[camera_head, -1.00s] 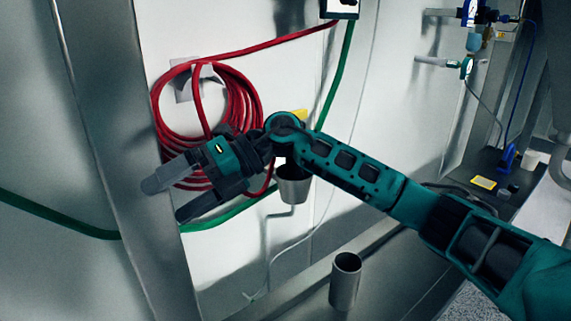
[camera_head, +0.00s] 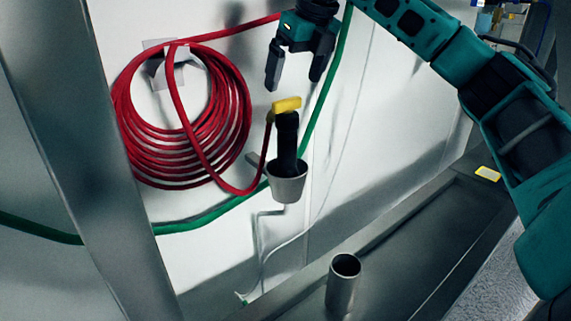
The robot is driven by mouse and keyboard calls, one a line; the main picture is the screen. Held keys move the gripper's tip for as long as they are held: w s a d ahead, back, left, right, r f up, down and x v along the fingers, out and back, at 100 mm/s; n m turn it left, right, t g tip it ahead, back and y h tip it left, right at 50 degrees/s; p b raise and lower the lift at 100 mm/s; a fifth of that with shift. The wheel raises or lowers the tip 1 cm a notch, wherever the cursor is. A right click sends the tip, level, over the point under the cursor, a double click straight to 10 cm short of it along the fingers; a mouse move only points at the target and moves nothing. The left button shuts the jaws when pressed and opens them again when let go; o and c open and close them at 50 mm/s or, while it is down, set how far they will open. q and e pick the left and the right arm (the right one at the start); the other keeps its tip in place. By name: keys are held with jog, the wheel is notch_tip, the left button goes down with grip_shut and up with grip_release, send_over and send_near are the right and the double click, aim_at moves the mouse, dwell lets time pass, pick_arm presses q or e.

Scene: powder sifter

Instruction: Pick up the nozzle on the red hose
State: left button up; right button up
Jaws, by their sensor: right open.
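The nozzle (camera_head: 287,140) has a black body and a yellow top. It stands upright in a small grey cup holder (camera_head: 287,186) on the wall. The red hose (camera_head: 236,120) hangs in a coil on the wall to the left, and its end runs up to the nozzle's top. My right gripper (camera_head: 292,83) is open and empty, fingers pointing down, just above the nozzle's yellow top in the picture. I cannot tell how far it is from the nozzle in depth. My left gripper is not in view.
A metal post (camera_head: 115,170) stands at the left. A green hose (camera_head: 195,222) runs along the wall behind the holder. A grey metal cup (camera_head: 343,284) stands below, near a ledge. The wall right of the nozzle is mostly clear.

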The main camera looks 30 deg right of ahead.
aim_at(287, 99)
jog(key=x, duration=0.8)
jog(key=shift+w+f, duration=0.2)
jog(key=shift+f, duration=0.15)
jog(key=shift+c, duration=0.4)
jog(key=shift+r, duration=0.1)
grip_shut()
